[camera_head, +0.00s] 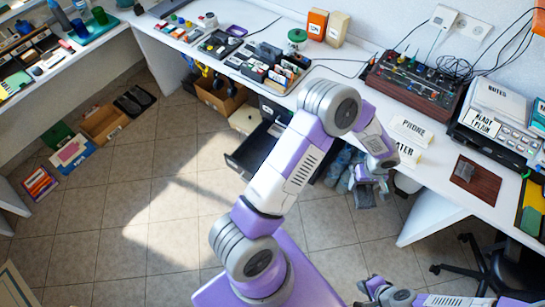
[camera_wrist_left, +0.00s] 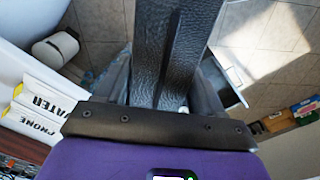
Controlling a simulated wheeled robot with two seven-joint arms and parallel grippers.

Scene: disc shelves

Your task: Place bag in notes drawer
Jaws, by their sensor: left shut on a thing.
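My left gripper (camera_head: 366,192) hangs in front of the desk's front edge, pointing down over the floor. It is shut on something. The wrist view shows a dark, leathery-textured shape (camera_wrist_left: 175,55) at the jaws (camera_wrist_left: 168,100), which may be the bag; its outline is unclear. A label reading NOTES (camera_head: 497,90) tops a grey unit at the right end of the desk. An open dark drawer (camera_head: 252,150) sticks out under the desk, left of my left gripper; no label on it is readable. My right gripper (camera_head: 370,287) is low in the head view, its jaws too small to judge.
Crumpled bluish clear items (camera_head: 338,166) lie under the desk beside my left gripper. Signs reading PHONE (camera_head: 412,130) and WATER (camera_head: 408,152) stand near the desk edge. Boxes (camera_head: 104,124) stand on the floor at left; the central floor is clear.

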